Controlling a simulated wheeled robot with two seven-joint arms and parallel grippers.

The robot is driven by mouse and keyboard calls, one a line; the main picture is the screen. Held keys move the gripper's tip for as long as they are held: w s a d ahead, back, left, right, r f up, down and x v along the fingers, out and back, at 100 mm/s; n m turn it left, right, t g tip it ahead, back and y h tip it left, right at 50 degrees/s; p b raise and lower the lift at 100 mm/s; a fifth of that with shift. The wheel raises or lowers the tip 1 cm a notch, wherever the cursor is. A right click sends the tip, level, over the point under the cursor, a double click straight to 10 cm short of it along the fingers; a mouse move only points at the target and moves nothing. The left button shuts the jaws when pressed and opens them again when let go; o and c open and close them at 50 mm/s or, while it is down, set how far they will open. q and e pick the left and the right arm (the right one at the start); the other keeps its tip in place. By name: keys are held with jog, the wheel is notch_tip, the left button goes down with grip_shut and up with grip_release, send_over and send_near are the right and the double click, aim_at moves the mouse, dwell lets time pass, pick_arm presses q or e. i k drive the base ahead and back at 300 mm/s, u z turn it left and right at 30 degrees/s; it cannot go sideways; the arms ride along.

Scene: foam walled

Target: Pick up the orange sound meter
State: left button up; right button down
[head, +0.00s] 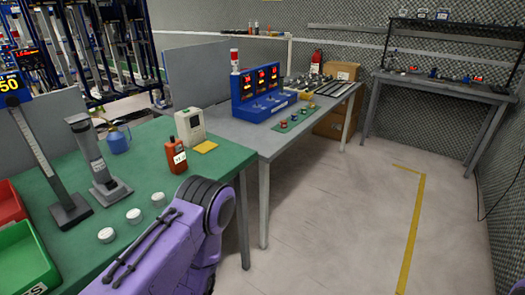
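The orange sound meter (176,157) stands upright on the green table top, near its right edge. It has a white label on its front and a short dark tip on top. It sits just in front of a cream box-shaped device (190,127) and left of a yellow pad (206,147). A purple link of one of my arms rises from the bottom of the head view, in front of the meter and below it in the picture. Neither of my grippers is in view.
Three white round discs (134,216) lie near the table's front. Left are a grey stand (98,160), a dark post (40,150), a blue jug (117,141), and red (8,205) and green (25,262) bins. A grey bench (235,133) adjoins right. Floor at right is clear.

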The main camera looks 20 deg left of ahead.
aim_at(177, 162)
jog(key=z, duration=0.8)
jog(key=i, duration=1.4)
jog(key=u, duration=2.35)
